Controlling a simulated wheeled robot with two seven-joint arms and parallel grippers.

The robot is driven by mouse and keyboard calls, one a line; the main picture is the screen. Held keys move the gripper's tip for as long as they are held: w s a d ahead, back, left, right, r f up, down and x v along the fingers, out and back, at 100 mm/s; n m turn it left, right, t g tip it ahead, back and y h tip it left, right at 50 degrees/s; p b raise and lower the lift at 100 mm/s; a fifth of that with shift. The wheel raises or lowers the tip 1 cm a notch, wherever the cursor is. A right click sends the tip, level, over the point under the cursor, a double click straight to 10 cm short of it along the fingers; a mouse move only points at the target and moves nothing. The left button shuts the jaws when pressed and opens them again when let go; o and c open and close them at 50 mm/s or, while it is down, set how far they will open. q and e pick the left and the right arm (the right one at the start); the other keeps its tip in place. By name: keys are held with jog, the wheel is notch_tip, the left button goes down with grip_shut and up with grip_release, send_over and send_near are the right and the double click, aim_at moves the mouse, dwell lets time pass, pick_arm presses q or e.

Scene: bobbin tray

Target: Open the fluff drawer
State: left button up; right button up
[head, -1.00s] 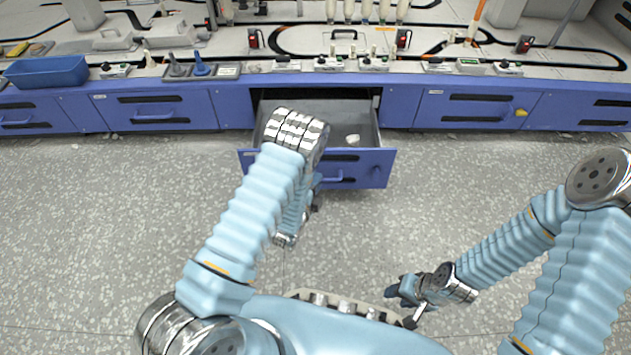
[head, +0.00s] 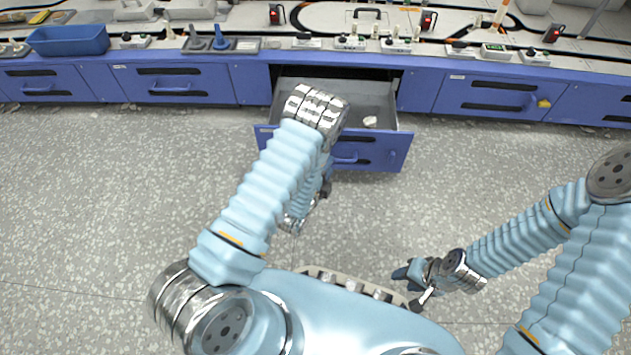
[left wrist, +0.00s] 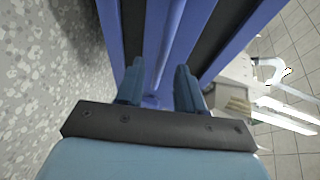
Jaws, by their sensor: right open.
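The blue fluff drawer (head: 392,150) stands pulled out from the bench, its grey inside showing. A small white lump (head: 370,121) lies in it. Its handle (head: 345,159) is on the front. My left gripper (head: 326,188) is at the drawer front, largely hidden behind my own arm in the head view. In the left wrist view, its two blue fingers (left wrist: 159,88) stand apart on either side of the blue handle bar (left wrist: 168,55), with gaps visible. My right gripper (head: 410,285) is open and empty, low near my base, away from the drawer.
Closed blue drawers (head: 172,84) flank the open one, one with a yellow piece (head: 544,103) on its handle at the right. A blue bin (head: 68,40) and small devices stand on the bench top. The speckled floor (head: 120,200) is clear.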

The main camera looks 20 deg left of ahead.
pick_arm(q)
jog(key=b+v, duration=0.2)
jog(key=v, duration=0.9)
jog(key=shift+b, duration=0.4)
jog(key=shift+s, duration=0.1)
